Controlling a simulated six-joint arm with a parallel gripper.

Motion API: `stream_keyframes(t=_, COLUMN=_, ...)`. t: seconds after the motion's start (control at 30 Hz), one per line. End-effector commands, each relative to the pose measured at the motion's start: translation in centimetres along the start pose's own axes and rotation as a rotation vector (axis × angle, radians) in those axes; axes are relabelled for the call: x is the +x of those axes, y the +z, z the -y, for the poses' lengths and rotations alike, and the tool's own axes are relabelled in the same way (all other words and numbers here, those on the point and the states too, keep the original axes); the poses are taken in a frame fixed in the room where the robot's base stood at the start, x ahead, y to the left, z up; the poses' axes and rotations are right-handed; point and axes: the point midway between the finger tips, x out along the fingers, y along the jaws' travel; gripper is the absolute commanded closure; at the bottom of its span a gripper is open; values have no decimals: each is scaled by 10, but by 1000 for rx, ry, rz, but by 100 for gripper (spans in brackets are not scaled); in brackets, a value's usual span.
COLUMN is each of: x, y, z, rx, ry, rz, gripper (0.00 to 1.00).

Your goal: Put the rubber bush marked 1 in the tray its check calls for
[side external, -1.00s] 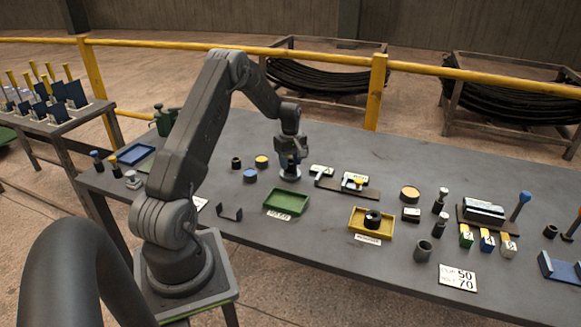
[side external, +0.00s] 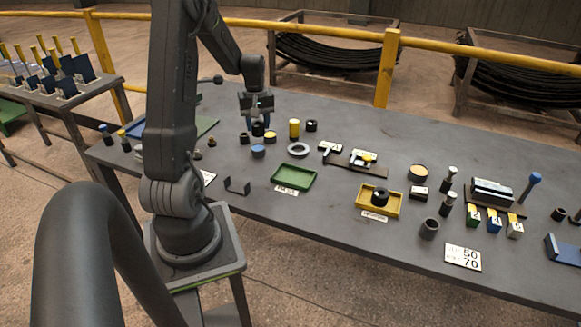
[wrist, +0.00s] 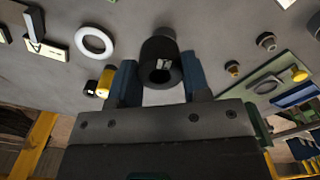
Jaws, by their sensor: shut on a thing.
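My gripper (side external: 258,112) is at the left back of the bench, shut on a dark rubber bush (side external: 257,129). In the wrist view the bush (wrist: 161,65) sits between the two blue fingers of my gripper (wrist: 162,85), with a pale mark I cannot read clearly. A green tray (side external: 294,188) is empty at the middle front. A yellow tray (side external: 362,205) to its right holds a black ring-shaped piece (side external: 380,196).
A pale ring (side external: 298,150), a yellow cylinder (side external: 294,128) and a black piece (side external: 311,126) stand right of my gripper. A card reading 50 and 70 (side external: 463,257) lies front right.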

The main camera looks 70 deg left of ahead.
Motion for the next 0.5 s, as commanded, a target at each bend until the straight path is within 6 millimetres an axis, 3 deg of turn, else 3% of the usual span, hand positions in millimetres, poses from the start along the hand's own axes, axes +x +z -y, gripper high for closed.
stream_keyframes(t=0.1, x=-2, y=30, z=12, rx=121, ry=0, rz=-1, gripper=84)
stream_keyframes(t=0.3, x=0, y=60, z=24, rx=251, ry=0, rz=-1, gripper=84)
stream_keyframes(t=0.5, x=16, y=73, z=2, rx=282, ry=-1, rz=3, gripper=84)
